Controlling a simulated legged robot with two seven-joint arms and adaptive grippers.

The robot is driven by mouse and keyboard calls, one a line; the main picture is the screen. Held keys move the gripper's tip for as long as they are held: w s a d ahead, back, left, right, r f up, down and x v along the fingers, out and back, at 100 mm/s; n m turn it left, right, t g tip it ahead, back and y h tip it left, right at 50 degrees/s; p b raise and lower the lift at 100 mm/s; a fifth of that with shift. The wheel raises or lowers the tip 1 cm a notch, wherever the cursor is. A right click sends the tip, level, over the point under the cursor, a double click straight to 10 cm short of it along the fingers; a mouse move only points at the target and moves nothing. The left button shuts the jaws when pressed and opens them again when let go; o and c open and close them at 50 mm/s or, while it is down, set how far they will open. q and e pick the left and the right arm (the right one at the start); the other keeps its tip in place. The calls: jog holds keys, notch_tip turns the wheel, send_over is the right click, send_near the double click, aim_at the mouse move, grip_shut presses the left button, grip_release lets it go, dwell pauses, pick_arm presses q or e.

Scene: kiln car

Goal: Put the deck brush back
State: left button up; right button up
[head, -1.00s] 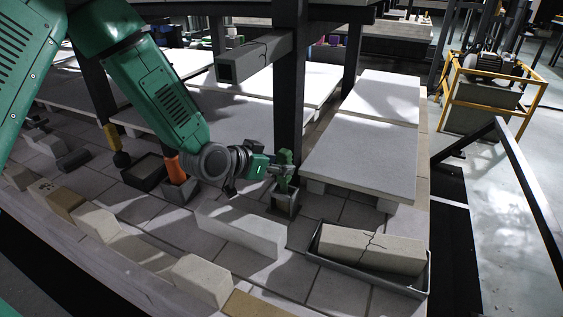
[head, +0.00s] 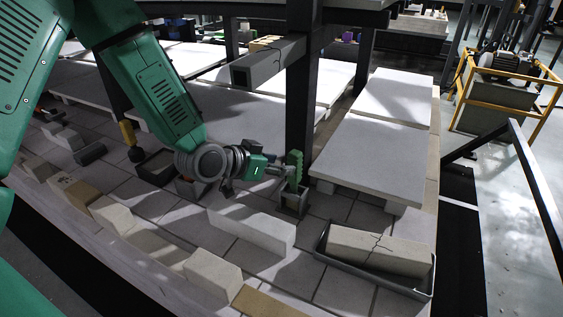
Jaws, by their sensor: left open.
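The deck brush, a green bristled piece (head: 294,166), stands roughly upright in a small grey open-topped box (head: 292,202) on the tiled deck, beside a dark post. Its lower end is hidden inside the box. My left gripper (head: 281,172) is open just left of the brush, at about the height of its middle. The fingertips are small and dark here, so I cannot tell whether they touch it. My right gripper is not in view.
A dark post (head: 301,110) rises directly behind the box. A grey tray (head: 324,256) holding a cracked block lies at front right. A pale upright slab (head: 250,232) stands in front of the gripper. Pale kiln shelves (head: 368,160) lie right of the post.

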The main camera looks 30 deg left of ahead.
pick_arm(q)
jog(key=shift+s+a+r, duration=0.1)
jog(key=shift+s+r, duration=0.1)
jog(key=shift+s, duration=0.2)
jog(key=v, duration=1.2)
jog(key=shift+w+f, duration=0.1)
